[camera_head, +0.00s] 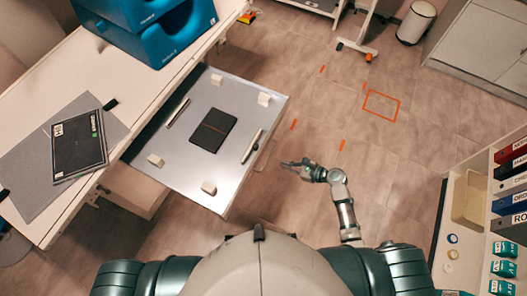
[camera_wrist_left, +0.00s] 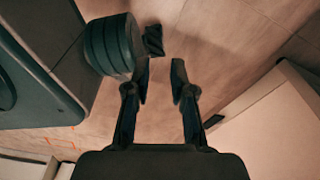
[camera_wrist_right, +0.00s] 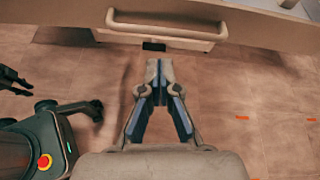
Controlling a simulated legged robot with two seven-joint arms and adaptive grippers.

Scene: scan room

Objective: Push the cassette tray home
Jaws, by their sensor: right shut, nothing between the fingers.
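The cassette tray (camera_head: 177,174) is a flat silver tray pulled well out from the white table, with a dark cassette (camera_head: 213,130) lying on it among pale corner blocks. My right gripper (camera_head: 288,165) is shut and empty, apart from the tray's outer edge, over the floor to its right. In the right wrist view, my right gripper (camera_wrist_right: 158,68) points toward a pale front panel with a bar handle (camera_wrist_right: 166,29), with a visible gap between. My left gripper (camera_wrist_left: 160,68) is open and empty above the floor in the left wrist view; the head view does not show it.
A blue device (camera_head: 153,28) and a dark tablet on a grey mat (camera_head: 35,183) sit on the table (camera_head: 62,65). Shelves with binders (camera_head: 508,187) stand at right. The floor between is clear, with orange markings (camera_head: 381,105). A white bin (camera_head: 416,22) stands at the back.

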